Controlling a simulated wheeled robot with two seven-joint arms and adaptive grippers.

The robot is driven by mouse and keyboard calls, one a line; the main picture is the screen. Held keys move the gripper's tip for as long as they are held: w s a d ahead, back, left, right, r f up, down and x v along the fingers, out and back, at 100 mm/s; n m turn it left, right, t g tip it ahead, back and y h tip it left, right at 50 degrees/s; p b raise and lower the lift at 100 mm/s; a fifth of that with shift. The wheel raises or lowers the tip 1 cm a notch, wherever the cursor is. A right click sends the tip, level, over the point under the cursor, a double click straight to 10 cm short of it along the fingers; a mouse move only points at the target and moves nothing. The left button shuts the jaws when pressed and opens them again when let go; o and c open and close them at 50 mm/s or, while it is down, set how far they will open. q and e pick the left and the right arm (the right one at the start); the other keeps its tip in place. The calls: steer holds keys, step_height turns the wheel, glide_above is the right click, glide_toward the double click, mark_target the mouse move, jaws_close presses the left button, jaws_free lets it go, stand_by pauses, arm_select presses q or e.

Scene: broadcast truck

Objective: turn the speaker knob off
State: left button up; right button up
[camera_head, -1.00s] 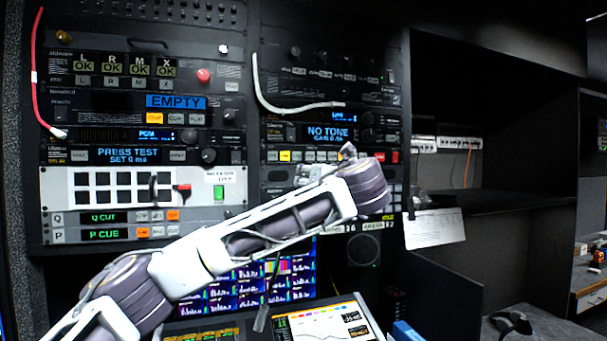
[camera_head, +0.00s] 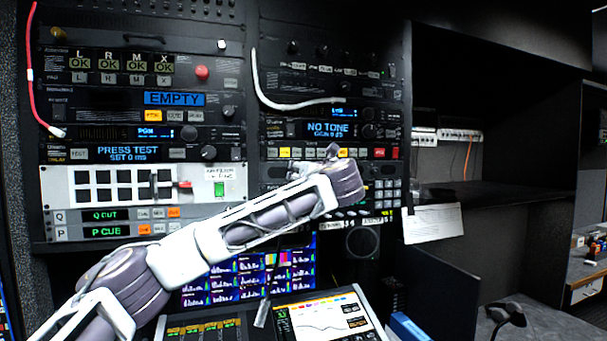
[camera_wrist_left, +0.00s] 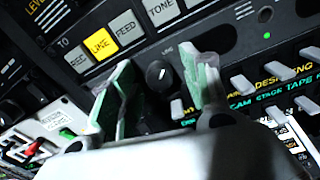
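A round black knob (camera_wrist_left: 159,75) with a pale pointer mark shows in the left wrist view on a dark panel, under a small label too blurred to read. My left gripper (camera_wrist_left: 160,92) is open, its two green-padded fingers on either side of the knob in the picture. I cannot tell whether they touch it. In the head view my left wrist covers this part of the right rack, hiding the knob and most of the gripper. A round speaker grille (camera_head: 363,242) shows below the wrist. My right gripper is not in view.
A row of buttons with a lit yellow one (camera_wrist_left: 101,43) lies above the knob. Grey switches (camera_wrist_left: 243,88) stand close to the right finger. A white cable (camera_head: 290,105) hangs on the right rack. Monitors (camera_head: 250,275) and a console (camera_head: 325,318) sit below my arm.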

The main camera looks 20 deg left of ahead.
arm_select(q)
steer(key=c, duration=1)
jaws_close()
